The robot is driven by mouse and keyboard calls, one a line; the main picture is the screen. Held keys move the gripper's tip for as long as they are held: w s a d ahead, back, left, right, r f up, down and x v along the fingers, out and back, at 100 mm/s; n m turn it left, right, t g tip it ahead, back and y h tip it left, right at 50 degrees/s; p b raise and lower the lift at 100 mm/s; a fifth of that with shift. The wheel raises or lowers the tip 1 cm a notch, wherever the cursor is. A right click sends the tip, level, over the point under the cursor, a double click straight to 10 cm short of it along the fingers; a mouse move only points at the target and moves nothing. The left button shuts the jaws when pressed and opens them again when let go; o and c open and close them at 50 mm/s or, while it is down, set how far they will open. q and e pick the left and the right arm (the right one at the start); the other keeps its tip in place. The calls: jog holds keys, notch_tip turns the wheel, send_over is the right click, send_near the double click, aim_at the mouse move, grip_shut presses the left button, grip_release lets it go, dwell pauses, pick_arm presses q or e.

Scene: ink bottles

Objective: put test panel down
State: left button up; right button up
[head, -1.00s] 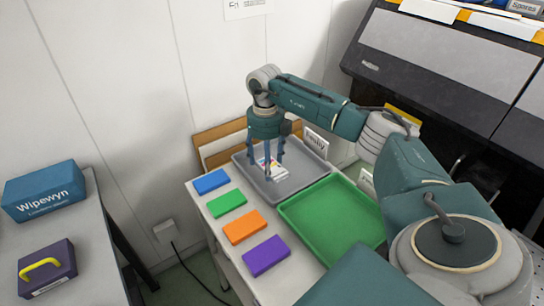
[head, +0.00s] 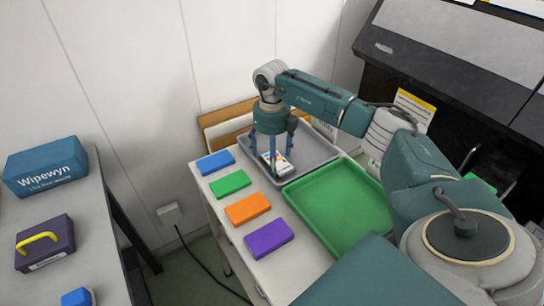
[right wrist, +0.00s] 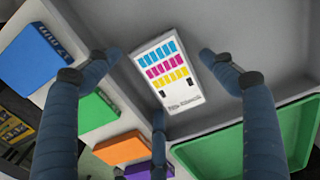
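The test panel (head: 277,160) is a small white card with cyan, magenta and yellow patches. It lies in the grey tray (head: 315,150), near the tray's left side. My right gripper (head: 271,164) is above the tray with its fingers pointing down around the panel. In the right wrist view the panel (right wrist: 165,70) lies between the spread fingers. Gaps show between its sides and the two upper fingertips, and a third finger is near its lower end. My left gripper is not in view.
A green tray (head: 335,212) adjoins the grey one. Blue (head: 216,162), green (head: 230,184), orange (head: 248,208) and purple (head: 269,239) blocks line the table's left side. Another table at left holds a Wipewyn box (head: 47,167) and a dark yellow-handled box (head: 45,243).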

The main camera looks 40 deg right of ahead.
notch_tip(320, 180, up, 12)
jog(key=p, duration=0.9)
jog(key=shift+r+p, duration=0.25)
jog(key=shift+p, duration=0.05)
jog(key=shift+f, duration=0.1)
